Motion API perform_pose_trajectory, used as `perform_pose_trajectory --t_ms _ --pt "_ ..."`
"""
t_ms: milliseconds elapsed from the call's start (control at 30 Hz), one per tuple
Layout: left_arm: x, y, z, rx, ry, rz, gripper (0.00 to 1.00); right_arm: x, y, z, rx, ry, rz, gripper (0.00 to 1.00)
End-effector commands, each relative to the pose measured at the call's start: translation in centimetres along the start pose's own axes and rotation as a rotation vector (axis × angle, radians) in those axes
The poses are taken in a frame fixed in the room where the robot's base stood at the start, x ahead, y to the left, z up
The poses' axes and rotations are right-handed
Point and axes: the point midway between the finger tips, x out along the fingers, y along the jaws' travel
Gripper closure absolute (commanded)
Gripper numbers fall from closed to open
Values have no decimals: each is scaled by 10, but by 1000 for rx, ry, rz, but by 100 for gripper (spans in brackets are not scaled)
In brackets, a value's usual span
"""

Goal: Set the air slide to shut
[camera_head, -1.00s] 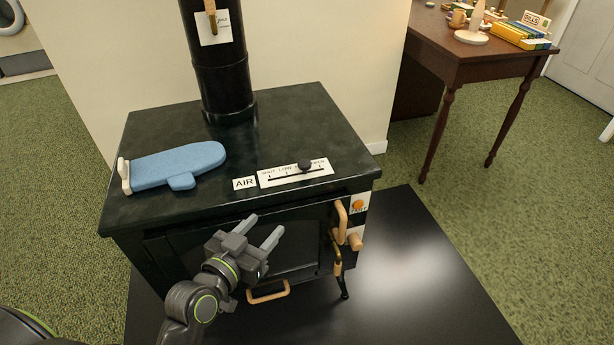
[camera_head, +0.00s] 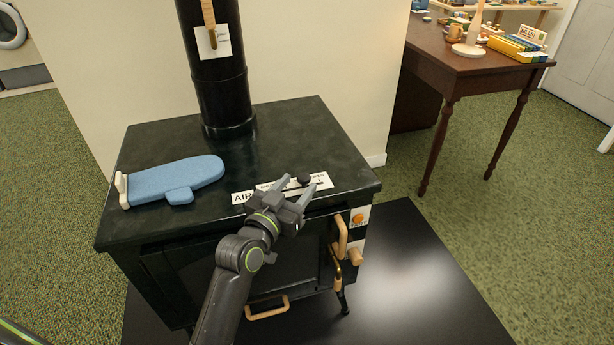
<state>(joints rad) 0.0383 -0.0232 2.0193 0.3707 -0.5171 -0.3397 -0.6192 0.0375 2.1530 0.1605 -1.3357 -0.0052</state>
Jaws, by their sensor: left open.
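The air slide is a round black knob (camera_head: 304,178) on a white labelled scale plate (camera_head: 322,182) along the front of the black stove top (camera_head: 262,144). The knob stands toward the right, OPEN end of the scale. A white AIR label (camera_head: 241,197) sits at its left. My left gripper (camera_head: 297,186) is open, its two fingers pointing away from me over the plate, with the knob between or just beyond the fingertips. Contact cannot be told. The gripper hides part of the scale, including most of its lettering. My right gripper is not in view.
The black stovepipe (camera_head: 216,85) rises at the back. Wooden handles (camera_head: 341,236) stick out at the front right. A wooden desk (camera_head: 470,66) stands at the right.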

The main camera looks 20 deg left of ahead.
Motion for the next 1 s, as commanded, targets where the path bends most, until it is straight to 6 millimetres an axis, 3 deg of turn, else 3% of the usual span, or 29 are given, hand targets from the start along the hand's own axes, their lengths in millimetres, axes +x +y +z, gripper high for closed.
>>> perform_pose_trajectory --t_ms 100,300,667,1000 --pt "20 0 0 2 0 1 51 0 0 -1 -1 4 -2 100" --pt "38 0 0 0 0 0 51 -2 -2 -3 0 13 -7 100" --pt "42 0 0 1 -1 0 51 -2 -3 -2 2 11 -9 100" --pt "42 0 0 0 -1 0 96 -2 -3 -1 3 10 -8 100"
